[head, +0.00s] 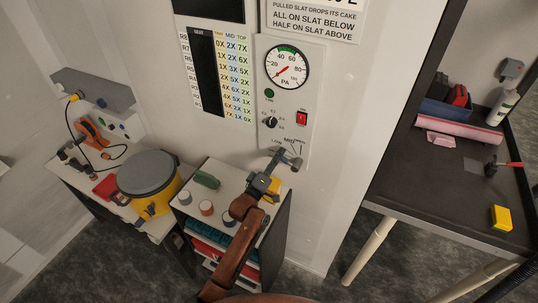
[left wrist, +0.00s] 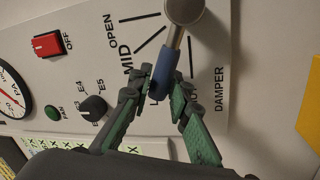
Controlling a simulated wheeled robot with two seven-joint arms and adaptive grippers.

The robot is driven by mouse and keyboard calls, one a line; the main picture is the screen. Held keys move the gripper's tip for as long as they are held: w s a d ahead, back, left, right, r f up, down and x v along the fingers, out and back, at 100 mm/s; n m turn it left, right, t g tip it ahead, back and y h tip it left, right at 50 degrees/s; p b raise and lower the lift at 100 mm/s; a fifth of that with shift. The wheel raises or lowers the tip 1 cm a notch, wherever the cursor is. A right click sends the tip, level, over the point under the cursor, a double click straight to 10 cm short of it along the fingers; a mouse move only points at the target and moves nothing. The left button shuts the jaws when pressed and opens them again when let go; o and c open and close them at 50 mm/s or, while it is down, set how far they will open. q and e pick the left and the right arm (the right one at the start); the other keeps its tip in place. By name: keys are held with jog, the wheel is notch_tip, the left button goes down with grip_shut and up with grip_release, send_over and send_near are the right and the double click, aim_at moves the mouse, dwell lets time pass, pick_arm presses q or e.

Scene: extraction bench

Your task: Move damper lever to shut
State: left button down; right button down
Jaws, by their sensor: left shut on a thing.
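The damper lever (left wrist: 174,48) has a grey metal shaft and a blue grip, with a round silver pivot at the top of the left wrist view. In the head view the lever (head: 290,161) is at the lower end of the white control panel (head: 285,110). My left gripper (left wrist: 161,88) is shut on the blue grip, one finger on each side; it also shows in the head view (head: 277,167). OPEN and MID on the dial are readable. The grip and fingers partly cover a label starting with L and the SHUT label; the grip lies between these two. My right gripper is not in view.
The panel also carries a pressure gauge (head: 287,67), a knob (head: 270,122) and a red switch (head: 302,118). A small cabinet (head: 193,210) with jars stands below. A yellow drum (head: 150,202) is at the left. A dark bench (head: 440,185) is at the right.

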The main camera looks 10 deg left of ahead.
pick_arm(q)
jog(key=shift+a+f+n, duration=0.1)
jog(key=shift+f+n, duration=0.3)
jog(key=shift+n, duration=0.3)
jog(key=f+n, duration=0.1)
jog(key=n, duration=0.1)
jog(key=f+n+y, duration=0.1)
jog(key=n, duration=0.1)
jog(key=shift+w+a+f+n+t, duration=0.2)
jog(key=shift+f+n+t, duration=0.1)
jog(key=shift+f+t, duration=0.1)
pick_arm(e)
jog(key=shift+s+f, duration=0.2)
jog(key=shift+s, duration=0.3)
pick_arm(q)
jog(key=shift+s+f, duration=0.1)
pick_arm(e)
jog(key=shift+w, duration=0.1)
pick_arm(q)
jog(key=c, duration=1.8)
grip_release()
jog(key=shift+o, duration=0.2)
jog(key=shift+s, duration=0.1)
jog(key=v, duration=1.1)
jog(key=shift+s, duration=0.45)
